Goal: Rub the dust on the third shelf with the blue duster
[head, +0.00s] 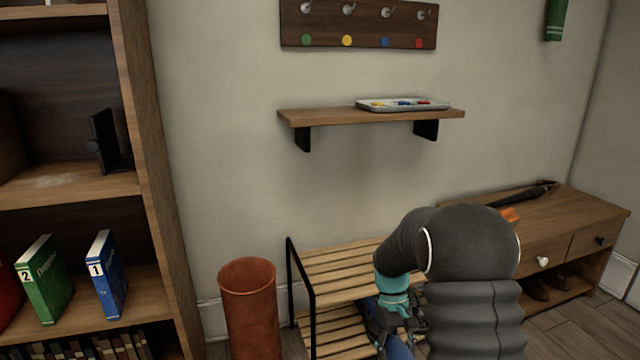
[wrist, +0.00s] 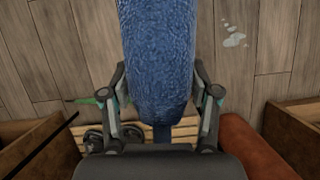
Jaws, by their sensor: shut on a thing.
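The blue duster (wrist: 157,55) fills the upper middle of the wrist view, its fluffy head pointing away from my gripper. My gripper (wrist: 161,100) is shut on it, with a finger on each side. In the head view my gripper (head: 388,318) hangs low in front of the slatted rack, and a bit of blue duster (head: 398,348) shows below it. A pale dusty patch (head: 48,182) lies on a bookcase shelf (head: 100,184) at the left, well away from the duster. The shelf's number cannot be told, as the bookcase is cut off.
A black stand (head: 104,142) is on the dusty shelf; books (head: 106,275) stand below. A terracotta bin (head: 248,305) stands between bookcase and slatted rack (head: 335,268). A wall shelf (head: 330,117) holds a tray (head: 385,106). A bench (head: 590,215) is right. Pale spots (wrist: 233,37) mark the floor.

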